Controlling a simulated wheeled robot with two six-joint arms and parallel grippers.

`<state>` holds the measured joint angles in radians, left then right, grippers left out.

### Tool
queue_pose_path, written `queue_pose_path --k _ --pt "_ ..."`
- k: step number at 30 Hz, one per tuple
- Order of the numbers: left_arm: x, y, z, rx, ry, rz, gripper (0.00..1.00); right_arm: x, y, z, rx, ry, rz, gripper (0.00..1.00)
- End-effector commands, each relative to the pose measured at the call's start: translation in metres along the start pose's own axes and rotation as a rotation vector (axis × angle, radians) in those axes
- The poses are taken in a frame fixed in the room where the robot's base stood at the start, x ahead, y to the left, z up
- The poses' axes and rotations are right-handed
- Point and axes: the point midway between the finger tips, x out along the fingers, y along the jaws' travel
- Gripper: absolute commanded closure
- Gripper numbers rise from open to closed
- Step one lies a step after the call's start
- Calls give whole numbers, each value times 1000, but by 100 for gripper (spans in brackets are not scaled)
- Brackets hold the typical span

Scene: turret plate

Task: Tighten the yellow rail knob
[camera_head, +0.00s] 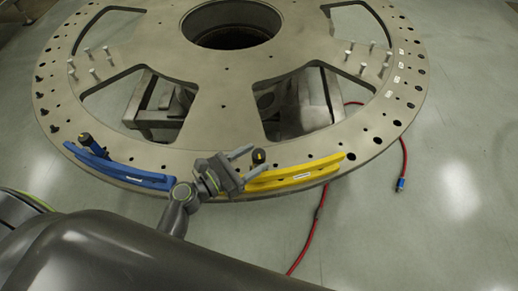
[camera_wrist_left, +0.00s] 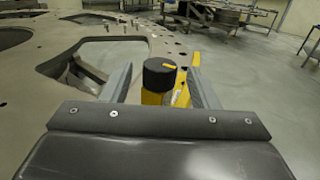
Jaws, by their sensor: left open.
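The yellow rail (camera_head: 302,173) is a curved bar on the near rim of the turret plate (camera_head: 205,158). Its black-topped knob (camera_head: 259,155) stands at the rail's left end. In the left wrist view the knob (camera_wrist_left: 159,74) is a black cylinder with a yellow mark, above a yellow body. My left gripper (camera_head: 254,160) is open. Its two fingers stand on either side of the knob; in the left wrist view (camera_wrist_left: 160,84) a gap shows on both sides. The lower part of the knob is partly hidden by the gripper's body. My right gripper is not in view.
A blue rail (camera_head: 125,174) with its own black knob (camera_head: 86,139) lies on the rim to the left. Several upright pins (camera_head: 367,57) stand on the plate. A red hose (camera_head: 312,228) with a blue end runs over the floor. Large cutouts open in the plate.

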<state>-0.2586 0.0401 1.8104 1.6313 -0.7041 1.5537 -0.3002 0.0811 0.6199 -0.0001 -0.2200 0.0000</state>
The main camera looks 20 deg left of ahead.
Motion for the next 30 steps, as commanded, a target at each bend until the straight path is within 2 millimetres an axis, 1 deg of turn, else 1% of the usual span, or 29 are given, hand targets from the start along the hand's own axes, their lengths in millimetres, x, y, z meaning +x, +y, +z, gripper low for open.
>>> queue_pose_path --k 1,6,16,17,26,27,30 --pt "8 0 2 -2 -1 0 45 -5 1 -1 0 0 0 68" --pt "22 0 1 1 0 0 45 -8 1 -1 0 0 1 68" --pt "25 0 -1 1 1 0 45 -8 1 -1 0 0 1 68" --pt "25 0 -1 1 1 0 48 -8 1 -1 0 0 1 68" --pt "25 0 -1 1 1 1 87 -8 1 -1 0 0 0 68" --pt "25 0 -1 1 1 0 89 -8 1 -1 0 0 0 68" --pt "25 0 -1 1 1 -3 89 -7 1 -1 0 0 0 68"
